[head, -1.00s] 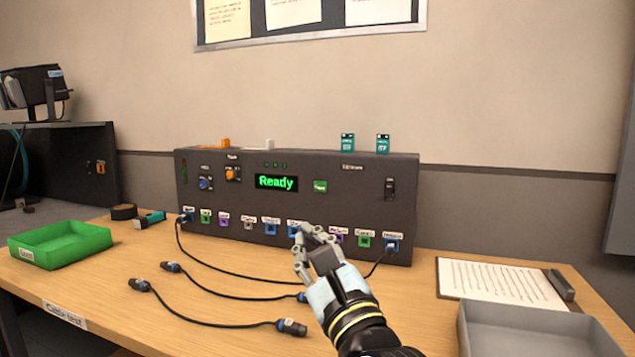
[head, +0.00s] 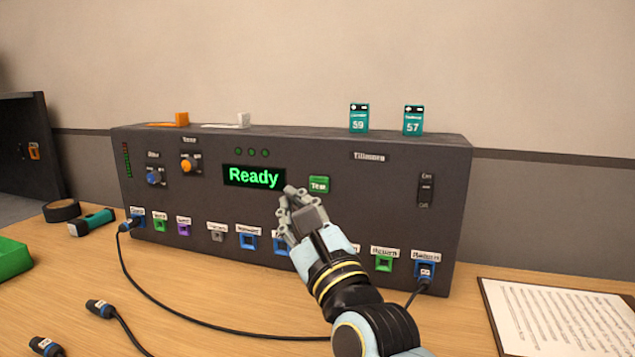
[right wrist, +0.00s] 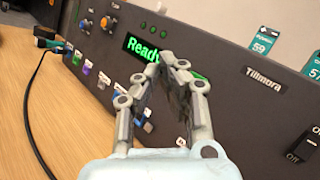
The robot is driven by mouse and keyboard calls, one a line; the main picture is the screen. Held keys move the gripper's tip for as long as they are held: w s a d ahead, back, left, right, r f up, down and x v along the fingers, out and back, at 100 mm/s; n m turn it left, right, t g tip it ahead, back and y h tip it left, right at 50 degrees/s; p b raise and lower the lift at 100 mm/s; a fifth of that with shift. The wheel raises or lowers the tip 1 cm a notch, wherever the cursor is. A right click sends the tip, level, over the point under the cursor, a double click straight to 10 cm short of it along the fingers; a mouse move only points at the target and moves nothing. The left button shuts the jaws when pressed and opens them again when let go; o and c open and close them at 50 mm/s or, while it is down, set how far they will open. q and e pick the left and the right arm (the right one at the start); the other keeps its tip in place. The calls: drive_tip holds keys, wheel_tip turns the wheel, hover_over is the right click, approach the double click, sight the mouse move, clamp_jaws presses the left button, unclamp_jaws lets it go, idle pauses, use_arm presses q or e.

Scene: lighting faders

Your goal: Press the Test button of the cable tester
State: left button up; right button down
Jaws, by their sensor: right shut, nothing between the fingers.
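The cable tester (head: 400,195) is a wide dark box on the table. Its screen (head: 254,176) reads "Ready" in green. The green Test button (head: 319,184) is on the front, right of the screen. My right gripper (head: 287,193) is shut and empty in front of the panel, its tips just left of the button in the head view. In the right wrist view the gripper (right wrist: 160,62) covers part of the screen and most of the button. I cannot tell the gap between tips and panel. My left gripper is not in view.
A cable (head: 200,317) runs from the leftmost port to the rightmost port (head: 425,271). Loose cable ends (head: 100,308) lie at the front left. A clipboard with paper (head: 560,315) lies at right. A rocker switch (head: 425,190) is on the panel's right.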

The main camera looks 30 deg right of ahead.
sight(315, 187)
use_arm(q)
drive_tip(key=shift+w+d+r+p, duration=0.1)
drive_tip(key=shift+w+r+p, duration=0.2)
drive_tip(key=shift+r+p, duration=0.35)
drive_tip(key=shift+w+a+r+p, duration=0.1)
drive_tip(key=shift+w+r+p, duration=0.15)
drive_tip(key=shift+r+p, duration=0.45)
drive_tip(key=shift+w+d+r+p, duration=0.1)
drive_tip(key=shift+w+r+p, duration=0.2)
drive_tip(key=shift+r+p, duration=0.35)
use_arm(e)
drive_tip(key=shift+w+d+f, duration=0.1)
drive_tip(key=shift+w+d, duration=1.4)
drive_tip(key=shift+d, duration=0.15)
drive_tip(key=shift+w+d, duration=1.5)
drive_tip(key=shift+d, duration=0.15)
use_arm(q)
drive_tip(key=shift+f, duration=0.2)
use_arm(e)
drive_tip(key=shift+w+d, duration=0.3)
drive_tip(key=shift+d, duration=0.05)
